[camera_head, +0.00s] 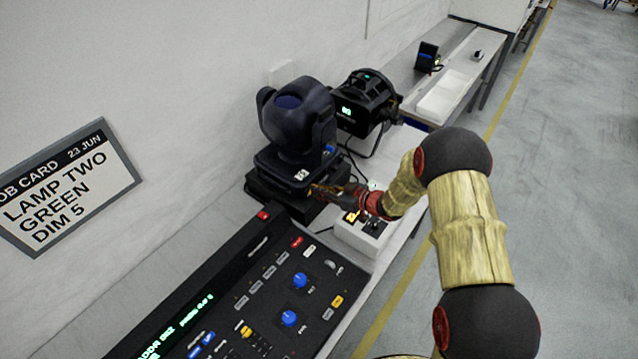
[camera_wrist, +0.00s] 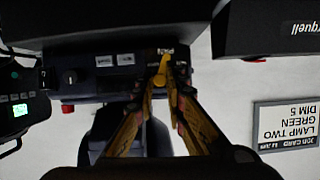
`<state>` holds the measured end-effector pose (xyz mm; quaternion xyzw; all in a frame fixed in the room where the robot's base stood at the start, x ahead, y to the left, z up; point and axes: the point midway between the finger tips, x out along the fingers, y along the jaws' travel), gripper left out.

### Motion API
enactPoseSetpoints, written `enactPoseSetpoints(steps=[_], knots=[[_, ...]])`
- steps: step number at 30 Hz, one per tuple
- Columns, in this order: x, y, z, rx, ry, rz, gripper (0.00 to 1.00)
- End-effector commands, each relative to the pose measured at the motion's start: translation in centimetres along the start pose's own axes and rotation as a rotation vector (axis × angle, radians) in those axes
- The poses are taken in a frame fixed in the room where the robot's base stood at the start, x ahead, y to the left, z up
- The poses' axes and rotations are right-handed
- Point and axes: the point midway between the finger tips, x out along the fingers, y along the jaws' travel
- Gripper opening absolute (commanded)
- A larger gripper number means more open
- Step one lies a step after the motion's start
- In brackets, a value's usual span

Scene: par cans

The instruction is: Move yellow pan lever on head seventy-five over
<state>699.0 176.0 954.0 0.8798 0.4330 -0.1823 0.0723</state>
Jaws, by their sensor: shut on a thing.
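The dark moving head (camera_head: 292,122) stands on its black base (camera_head: 268,186) against the wall. A small white number tag (camera_head: 301,175) is on it, too small to read surely. In the wrist view, the yellow pan lever (camera_wrist: 162,67) sticks out from the base's panel below a small "PAN" label (camera_wrist: 166,50). My gripper (camera_wrist: 160,86) is shut on the lever, with a finger on each side of it. In the head view my gripper (camera_head: 318,190) is at the base's front right edge, and the lever is mostly hidden by the fingers.
A black par can (camera_head: 368,104) with a green display stands behind, to the right. A small white switch box (camera_head: 360,236) sits close under my wrist. The lighting console (camera_head: 240,300) fills the near bench. A job card (camera_head: 66,186) hangs on the wall. Open floor lies right.

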Motion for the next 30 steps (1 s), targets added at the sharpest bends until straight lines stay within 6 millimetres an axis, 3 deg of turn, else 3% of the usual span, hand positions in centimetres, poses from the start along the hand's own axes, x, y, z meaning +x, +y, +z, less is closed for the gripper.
enactPoseSetpoints(steps=[10, 28, 29, 30], knots=[[0.03, 0.61, 0.22, 0.149, -0.001, -0.060, 0.00], [0.13, 0.75, 0.29, 0.180, 0.000, -0.073, 0.00], [0.12, 0.76, 0.29, 0.180, 0.000, -0.073, 0.14], [0.13, 0.75, 0.29, 0.180, 0.000, -0.073, 0.17]])
